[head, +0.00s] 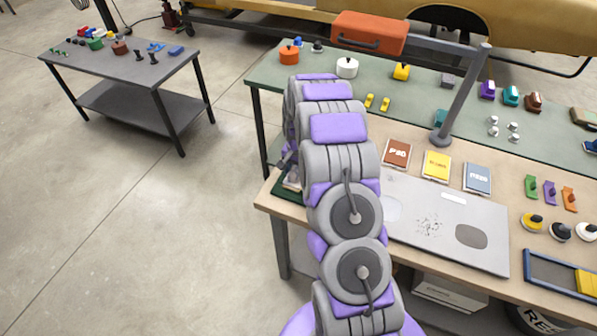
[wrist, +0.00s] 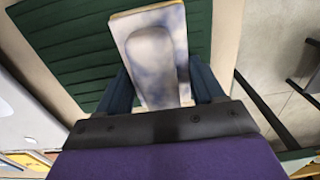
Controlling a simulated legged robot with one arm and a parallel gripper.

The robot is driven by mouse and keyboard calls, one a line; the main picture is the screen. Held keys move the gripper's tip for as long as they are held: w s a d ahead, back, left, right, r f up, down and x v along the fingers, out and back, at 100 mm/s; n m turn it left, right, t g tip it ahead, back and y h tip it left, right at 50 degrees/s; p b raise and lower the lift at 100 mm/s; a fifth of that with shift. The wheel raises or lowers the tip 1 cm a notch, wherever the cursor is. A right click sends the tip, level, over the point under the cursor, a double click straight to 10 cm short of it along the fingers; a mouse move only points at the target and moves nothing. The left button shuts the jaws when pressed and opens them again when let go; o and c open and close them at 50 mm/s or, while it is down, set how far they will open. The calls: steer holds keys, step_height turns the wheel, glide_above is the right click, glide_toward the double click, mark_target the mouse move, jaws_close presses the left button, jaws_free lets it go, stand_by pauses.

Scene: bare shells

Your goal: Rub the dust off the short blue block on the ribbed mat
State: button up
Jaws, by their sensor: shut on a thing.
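In the wrist view my gripper (wrist: 163,78) is shut on a pale block with blotchy blue patches (wrist: 137,50). The block has a long rounded raised part down its middle and a thin yellowish edge at its far end. One dark finger is on each side of it. The dark green ribbed mat (wrist: 65,50) lies behind and below the block. I cannot tell whether the block touches the mat, and no separate short blue block shows. In the head view my arm hides the gripper and most of the mat; only a dark green edge (head: 287,192) shows.
Right of my arm lies a grey panel (head: 480,215) with dark specks. Brown (head: 397,153), yellow (head: 436,166) and blue-grey (head: 477,178) packets lie behind it. A lamp post (head: 463,97) rises behind. A blue tray (head: 545,271) sits front right. Floor is open at left.

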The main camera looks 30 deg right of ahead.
mark_target(296, 167)
steer(key=r, duration=0.2)
steer(key=r+p, duration=0.1)
steer(key=r, duration=0.1)
steer(key=shift+a, duration=0.3)
steer(key=shift+d+r+p, duration=0.2)
steer(key=shift+r+p, duration=0.3)
steer(key=shift+r, duration=1.25)
steer(key=shift+a+r, duration=0.15)
steer(key=shift+r, duration=0.05)
steer(key=shift+s, duration=0.1)
